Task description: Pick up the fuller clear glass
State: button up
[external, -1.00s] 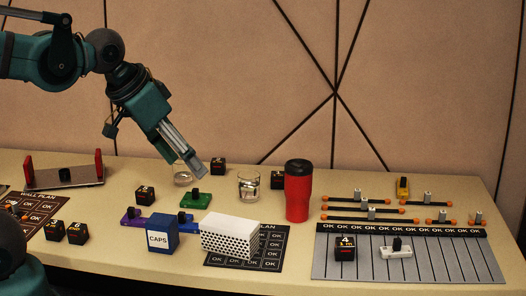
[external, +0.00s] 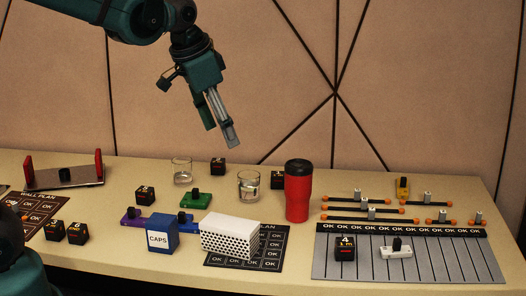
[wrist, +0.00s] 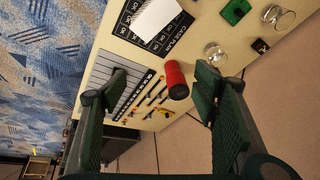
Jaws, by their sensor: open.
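Two clear glasses stand upright on the table. The left glass (external: 182,171) holds a shallow layer of liquid. The right glass (external: 248,187), nearer the red tumbler, seems to hold more, but its level is hard to read. In the wrist view the right glass (wrist: 214,53) is beside the right finger, and the left glass (wrist: 279,17) is at the top right. My gripper (external: 221,138) is open and empty, raised above the table behind and between the two glasses in the picture. Its fingers also show in the wrist view (wrist: 158,88).
A red tumbler (external: 298,195) stands right of the right glass. Black cubes (external: 218,166) (external: 278,180) stand close to the glasses, and a green block (external: 195,199) lies in front. A white perforated box (external: 230,236) and blue CAPS box (external: 161,236) are nearer the front.

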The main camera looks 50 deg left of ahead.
jog(key=w+a+f+m+g+p, duration=0.1)
jog(key=w+a+f, duration=0.2)
jog(key=w+a, duration=0.4)
jog(key=m+g+p, duration=0.3)
jog(key=m+g, duration=0.1)
send_over(249, 183)
jog(key=w+a, duration=0.2)
jog(key=a, duration=0.1)
notch_tip(249, 183, down, 19)
jog(key=shift+f+h, duration=0.2)
jog(key=shift+h, duration=0.1)
jog(key=shift+f+b, duration=0.45)
jog(key=shift+f, duration=0.85)
jog(key=shift+f+b, duration=0.6)
jog(key=shift+f, duration=2)
